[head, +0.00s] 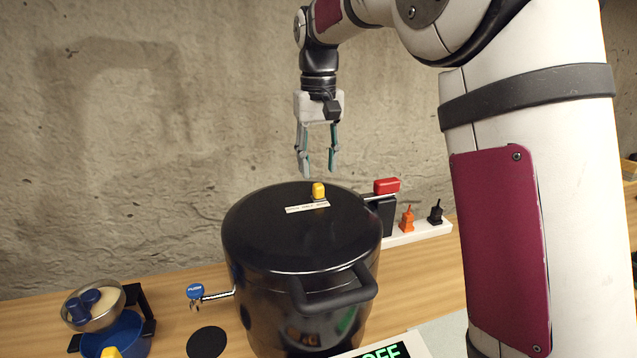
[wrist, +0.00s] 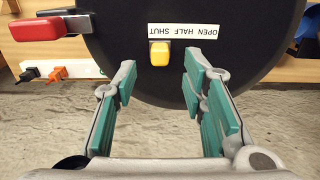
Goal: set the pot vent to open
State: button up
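The large black pot (head: 300,235) stands on the wooden counter, lid on top. Its yellow vent knob (head: 318,190) sits on the lid behind a white label strip (head: 307,207). In the wrist view the yellow knob (wrist: 160,53) is by the left end of the label (wrist: 183,31), which carries the words OPEN, HALF and SHUT; I cannot tell surely which word it marks. My gripper (head: 318,172) is open and empty, pointing down above the back of the lid, apart from the knob. Its green-padded fingers also show in the wrist view (wrist: 163,90), spread either side below the knob.
A red-handled switch (head: 386,186) and a white strip with orange (head: 407,218) and black plugs (head: 435,212) stand right of the pot. A blue-tagged valve (head: 195,292) and a bowl on a blue base (head: 95,302) are left. The rough wall stands behind.

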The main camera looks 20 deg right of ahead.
aim_at(318, 185)
jog(key=shift+f, duration=2.65)
grip_shut()
